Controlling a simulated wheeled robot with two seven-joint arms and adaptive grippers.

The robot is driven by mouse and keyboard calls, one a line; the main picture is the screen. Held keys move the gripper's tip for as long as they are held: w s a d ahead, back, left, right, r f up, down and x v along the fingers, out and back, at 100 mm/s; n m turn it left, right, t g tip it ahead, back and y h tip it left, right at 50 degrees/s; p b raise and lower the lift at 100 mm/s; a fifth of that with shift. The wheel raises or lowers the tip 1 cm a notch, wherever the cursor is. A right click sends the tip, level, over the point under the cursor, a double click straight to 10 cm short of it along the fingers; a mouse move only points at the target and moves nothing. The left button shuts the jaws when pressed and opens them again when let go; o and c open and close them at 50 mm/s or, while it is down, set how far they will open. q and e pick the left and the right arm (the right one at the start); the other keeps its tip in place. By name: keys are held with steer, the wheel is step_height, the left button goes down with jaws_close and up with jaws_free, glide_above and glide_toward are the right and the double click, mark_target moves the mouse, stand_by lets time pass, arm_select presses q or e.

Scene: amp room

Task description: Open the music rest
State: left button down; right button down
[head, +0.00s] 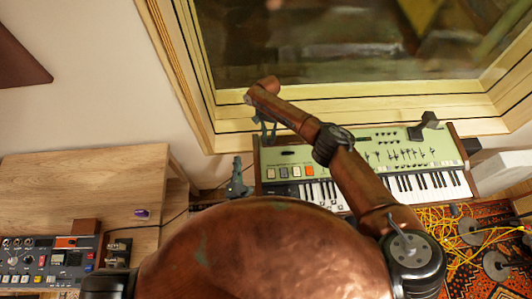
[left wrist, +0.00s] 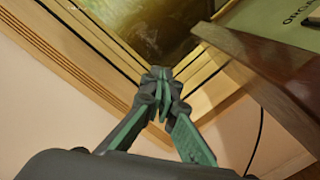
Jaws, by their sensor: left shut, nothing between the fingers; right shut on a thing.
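A green organ (head: 383,155) with wooden end cheeks stands below the window. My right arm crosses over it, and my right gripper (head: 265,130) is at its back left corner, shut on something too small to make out. My left gripper (head: 238,185) is shut and empty, just left of the organ's left cheek. In the left wrist view its fingertips (left wrist: 163,78) meet in front of the window frame, apart from the organ's brown cheek (left wrist: 268,75). I cannot clearly tell the music rest apart; a dark bracket (head: 430,122) stands at the organ's back right.
A wooden desk (head: 80,180) with a grey electronic unit (head: 50,262) is at the left. The window frame (head: 215,130) runs close behind the organ. Yellow cables (head: 450,225) and pedals (head: 497,265) lie on a patterned rug at the right.

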arm_select(q)
steer(key=s+d+r+n+y, duration=0.1)
steer(key=s+d+r+n, duration=0.15)
steer(key=d+n, duration=0.3)
arm_select(e)
steer(key=shift+w+a, duration=0.1)
steer(key=shift+w, duration=0.2)
arm_select(q)
steer(key=n+g, duration=0.4)
steer(key=n, duration=0.3)
glide_toward(267, 164)
steer(key=shift+w+a+r+m, duration=0.15)
steer(key=shift+r, duration=0.4)
steer(key=shift+w+a+r+m, duration=0.1)
steer(key=shift+w+a+r, duration=0.1)
steer(key=shift+r, duration=0.3)
steer(key=shift+d+f, duration=0.1)
steer(key=x, duration=0.9)
steer(key=shift+w+d+r, duration=0.1)
steer(key=shift+d+r, duration=0.05)
steer(key=shift+r, duration=0.05)
steer(key=shift+w+r, duration=0.75)
steer(key=shift+w, duration=0.15)
steer(key=shift+w+r, duration=0.4)
steer(key=shift+r, duration=0.35)
